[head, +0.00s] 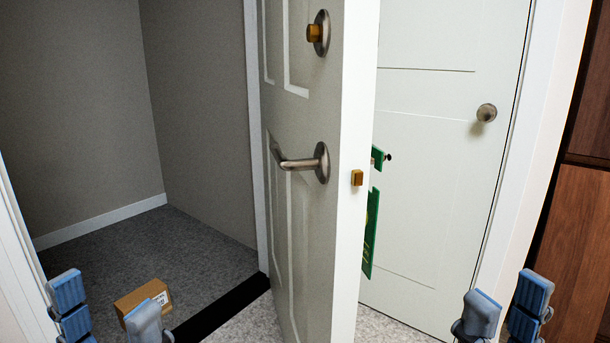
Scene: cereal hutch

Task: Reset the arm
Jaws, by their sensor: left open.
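My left gripper (108,314) is at the lower left, with its blue-padded fingers spread apart and nothing held between them. My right gripper (505,312) is at the lower right, with a narrower gap between its fingers and nothing seen in it. Both are cut by the bottom edge, and most of both arms is out of view. Neither gripper is seen touching the door.
A white door (302,225) stands open in the middle, with a lever handle (322,162) and a green tag (370,235) behind its edge. A cardboard box (140,297) lies on the carpet beyond the dark threshold (222,310). A closed white door (440,170) and wood cabinet (585,215) are right.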

